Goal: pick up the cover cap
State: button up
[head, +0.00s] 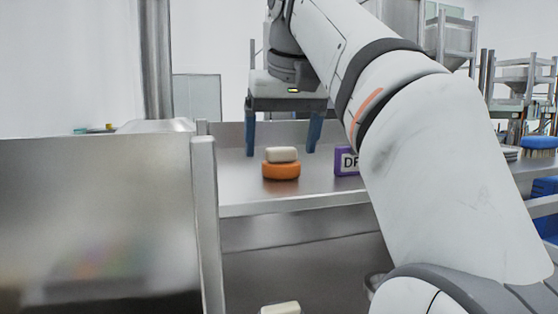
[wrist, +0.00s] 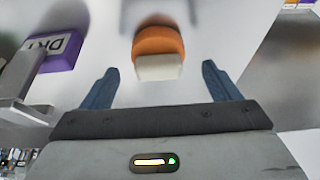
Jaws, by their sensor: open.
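An orange round piece (head: 281,171) with a cream-white block (head: 282,154) on top sits on the metal shelf; it looks like the cover cap, though I cannot tell if the two parts are one thing. In the wrist view the orange part (wrist: 158,40) and the cream block (wrist: 158,67) lie ahead of and between the fingers. My gripper (head: 281,152) points down with its blue fingers wide apart, behind the piece in the head view. In the wrist view my gripper (wrist: 160,68) is open and empty, with a gap on each side of the piece.
A purple box with lettering (head: 347,161) stands right of the piece, partly hidden by my arm; in the wrist view the purple box (wrist: 58,50) is at left. The metal shelf (head: 235,190) has a raised back. A metal panel and post (head: 205,220) stand at left.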

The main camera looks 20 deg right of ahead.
aim_at(282, 148)
jog(key=shift+x, duration=1.55)
jog(key=shift+d, duration=0.1)
jog(key=shift+c, duration=0.3)
jog(key=c, duration=0.9)
